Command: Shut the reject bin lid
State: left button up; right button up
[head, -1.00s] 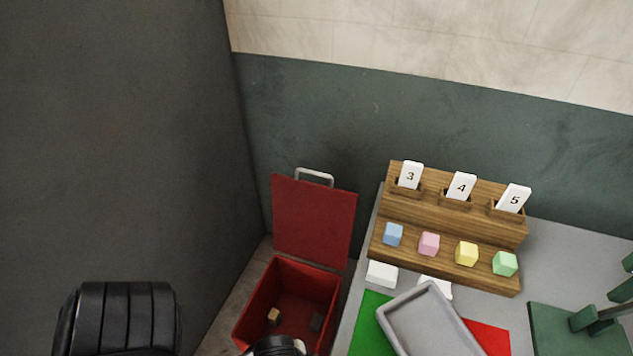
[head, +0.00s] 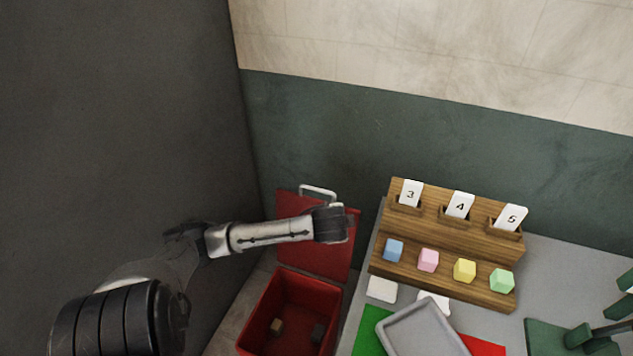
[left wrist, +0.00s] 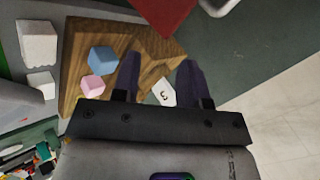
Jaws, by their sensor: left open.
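The red reject bin (head: 262,310) stands on the floor left of the grey table. Its red lid (head: 300,207) stands open, tilted up at the back, with a grey handle (head: 318,190) on its upper edge. My left gripper (head: 331,222) is in front of the lid's right part and hides some of it. In the left wrist view my left gripper (left wrist: 158,70) is open with nothing between its fingers. The red lid (left wrist: 165,12) shows beyond the fingertips there, with a grey piece of the handle beside it. My right gripper is not in view.
Two small blocks lie inside the bin. A wooden rack (head: 450,235) with number cards and coloured cubes stands on the table, close to my left gripper. A grey tray (head: 425,325) lies in front of it. A dark wall (head: 120,130) is at the left.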

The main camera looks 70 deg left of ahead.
pick_arm(q)
jog(key=w+a+r+n+g, duration=0.1)
jog(key=a+r, duration=0.3)
jog(key=a, duration=0.4)
notch_tip(320, 180, up, 7)
jog(key=n+g+h, duration=0.1)
jog(key=g+h, duration=0.1)
jog(key=g, duration=0.1)
send_over(318, 189)
jog(key=s+a, duration=0.3)
jog(key=a, duration=0.1)
jog(key=d+f+m+h, duration=0.1)
jog(key=f+m+h, duration=0.1)
jog(key=f, duration=0.2)
jog(key=w+d+f+m+t+h, duration=0.1)
jog(key=f+m+h, duration=0.1)
jog(key=f, duration=0.3)
jog(key=w+d+f+m+t+h+p, duration=0.1)
jog(key=f+m+h, duration=0.2)
jog(key=f, duration=0.2)
jog(key=shift+w+d+h, duration=0.25)
jog(key=shift+h, duration=0.05)
grip_shut()
